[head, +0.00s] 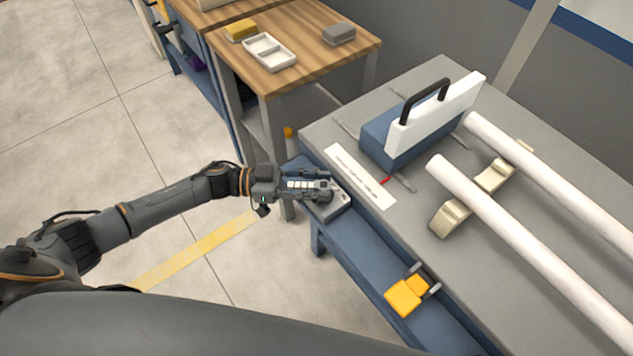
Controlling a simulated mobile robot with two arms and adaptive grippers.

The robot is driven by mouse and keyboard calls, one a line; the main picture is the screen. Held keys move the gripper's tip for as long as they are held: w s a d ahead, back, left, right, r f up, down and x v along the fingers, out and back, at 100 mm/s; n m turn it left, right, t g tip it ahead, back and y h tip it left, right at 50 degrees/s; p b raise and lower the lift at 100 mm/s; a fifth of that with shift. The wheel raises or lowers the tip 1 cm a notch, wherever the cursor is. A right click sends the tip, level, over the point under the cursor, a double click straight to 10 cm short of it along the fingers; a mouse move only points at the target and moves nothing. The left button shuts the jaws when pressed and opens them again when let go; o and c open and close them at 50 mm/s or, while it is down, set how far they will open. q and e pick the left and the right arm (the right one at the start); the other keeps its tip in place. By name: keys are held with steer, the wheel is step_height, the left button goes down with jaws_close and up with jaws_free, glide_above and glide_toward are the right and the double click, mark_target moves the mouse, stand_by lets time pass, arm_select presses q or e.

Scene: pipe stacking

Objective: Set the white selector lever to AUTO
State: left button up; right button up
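My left gripper (325,191) reaches in from the left and lies over a blue-grey box (298,164) at the near left corner of the grey bench. It covers most of the box's top. Small white patches show among the gripper's parts, but I cannot tell whether they belong to the white selector lever, to the box or to the gripper. I cannot make out the lever, its setting or any AUTO mark. The fingers are too small and overlapped to show whether they are open or shut. My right gripper is not in view.
The grey bench (410,235) carries a white marked strip (358,175), a blue-and-white block with a black handle (392,137), and two white pipes (520,240) on a beige cradle (452,213). A yellow-orange part (405,297) sits at the front edge. A wooden table (300,65) stands behind.

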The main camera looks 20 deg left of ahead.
arm_select(q)
jaws_close()
